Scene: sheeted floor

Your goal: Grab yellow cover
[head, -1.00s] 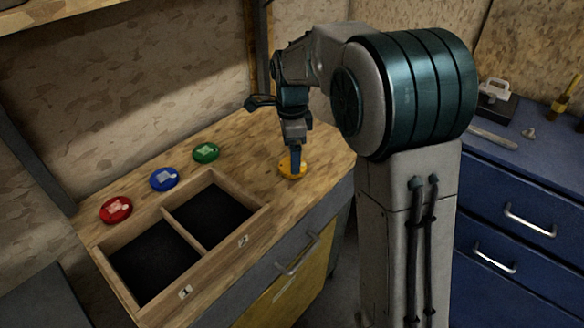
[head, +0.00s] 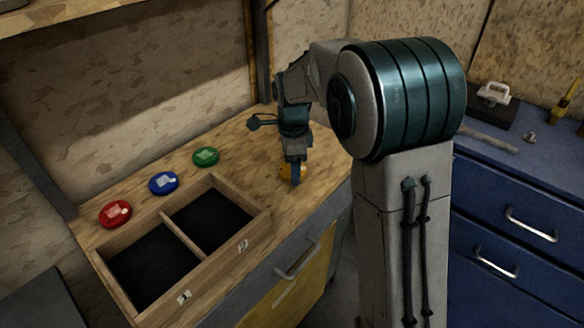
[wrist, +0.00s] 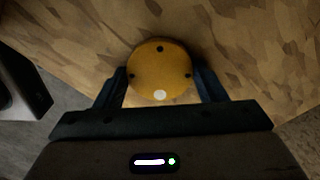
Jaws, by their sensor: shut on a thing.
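The yellow cover (wrist: 160,68) is a round disc with small dark holes and one pale spot. In the wrist view it sits between the two fingers of my gripper (wrist: 162,88), one on each side. In the head view the yellow cover (head: 285,172) shows partly behind my gripper (head: 293,180), and it looks tilted there. My gripper is shut on it, low over the right part of the wooden worktop. I cannot tell whether the cover still touches the wood.
Red (head: 116,213), blue (head: 164,183) and green (head: 206,157) covers lie in a row on the worktop (head: 240,145). A wooden box (head: 204,259) with two dark compartments stands at the front. A blue drawer cabinet (head: 510,190) is at the right.

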